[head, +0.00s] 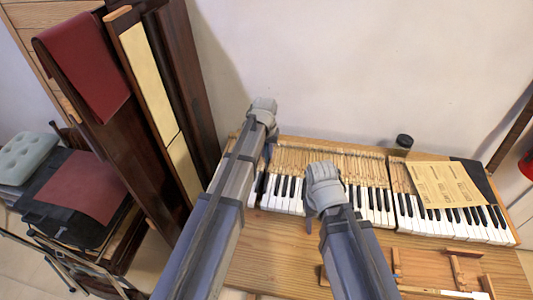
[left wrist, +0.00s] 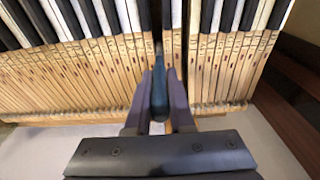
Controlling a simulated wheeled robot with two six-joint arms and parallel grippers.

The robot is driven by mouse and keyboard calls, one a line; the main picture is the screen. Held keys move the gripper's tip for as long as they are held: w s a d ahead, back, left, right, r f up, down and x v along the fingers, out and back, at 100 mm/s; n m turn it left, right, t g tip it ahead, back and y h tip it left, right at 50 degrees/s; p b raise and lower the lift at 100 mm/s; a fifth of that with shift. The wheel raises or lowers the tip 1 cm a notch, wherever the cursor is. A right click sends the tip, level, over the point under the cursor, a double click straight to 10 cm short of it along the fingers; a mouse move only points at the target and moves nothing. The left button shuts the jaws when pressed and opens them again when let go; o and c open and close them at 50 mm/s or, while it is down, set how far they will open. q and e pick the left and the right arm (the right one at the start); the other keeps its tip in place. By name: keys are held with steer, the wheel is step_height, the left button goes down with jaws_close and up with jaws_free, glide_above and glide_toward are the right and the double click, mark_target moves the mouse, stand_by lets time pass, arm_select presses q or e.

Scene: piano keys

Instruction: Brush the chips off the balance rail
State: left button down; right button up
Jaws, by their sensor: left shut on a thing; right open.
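The piano keyboard (head: 288,190) lies on a wooden bench, its bare wooden key shanks showing behind the black and white keys. In the head view the left hand (head: 263,110) is at the keyboard's back left. My right gripper (head: 322,185) is over the middle keys; its fingers are mostly hidden. I cannot make out chips or the balance rail.
A tan printed sheet (head: 443,185) lies over the right keys. A dark round container (head: 404,141) stands behind the keyboard. Wooden parts (head: 455,270) lie at the bench's front right. Tall dark panels (head: 150,110) and a chair with cushions (head: 70,185) stand left.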

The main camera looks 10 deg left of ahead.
stand_by(0.3)
arm_select(q)
steer(key=shift+s, duration=0.35)
steer(key=shift+w, duration=0.1)
steer(key=shift+w, duration=0.45)
steer(key=shift+r, duration=0.1)
step_height(320, 180, up, 7)
steer(key=p, duration=0.7)
steer(key=shift+r+p, duration=0.2)
steer(key=shift+p, duration=0.1)
